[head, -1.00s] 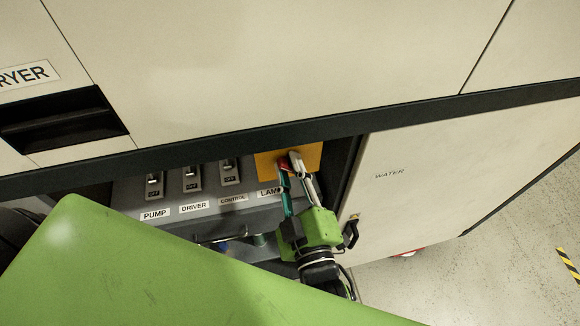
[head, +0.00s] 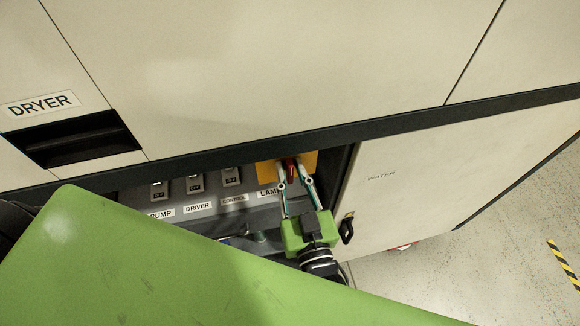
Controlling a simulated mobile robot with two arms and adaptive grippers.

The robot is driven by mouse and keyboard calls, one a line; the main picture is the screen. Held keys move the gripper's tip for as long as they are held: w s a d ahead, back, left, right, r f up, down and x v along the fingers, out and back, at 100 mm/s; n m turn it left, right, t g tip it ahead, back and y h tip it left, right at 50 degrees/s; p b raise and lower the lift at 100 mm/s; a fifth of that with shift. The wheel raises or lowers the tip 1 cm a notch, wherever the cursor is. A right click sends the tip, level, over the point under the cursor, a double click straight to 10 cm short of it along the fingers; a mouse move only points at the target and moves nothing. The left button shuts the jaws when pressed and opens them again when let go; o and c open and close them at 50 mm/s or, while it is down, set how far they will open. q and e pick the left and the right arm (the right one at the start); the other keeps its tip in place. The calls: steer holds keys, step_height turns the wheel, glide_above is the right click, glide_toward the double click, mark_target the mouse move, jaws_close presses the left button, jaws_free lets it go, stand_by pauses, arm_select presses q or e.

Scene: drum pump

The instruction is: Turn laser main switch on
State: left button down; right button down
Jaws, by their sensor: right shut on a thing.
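The main switch is a red handle (head: 292,170) on a yellow plate (head: 311,160), inside the recessed panel below the dark horizontal trim. My right gripper (head: 291,164) reaches up to it from below, with one finger on each side of the red handle, and is shut on it. The handle stands roughly upright in the picture. The fingers cover part of the handle and plate, and no on or off marking on it can be read. My left gripper is not in view.
A pale WATER door (head: 430,170) with a black handle (head: 347,229) is on the right.

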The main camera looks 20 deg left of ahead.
steer(key=m+p, duration=0.1)
steer(key=m, duration=0.2)
steer(key=shift+w+d+m, duration=0.1)
steer(key=shift+d+m, duration=0.05)
steer(key=shift+m, duration=0.25)
steer(key=m, duration=0.4)
steer(key=shift+w+d+f+m, duration=0.1)
steer(key=shift+d+m, duration=0.05)
steer(key=shift+m, duration=0.25)
steer(key=c, duration=2.1)
jaws_free()
steer(key=shift+c, duration=0.2)
steer(key=v, duration=1.2)
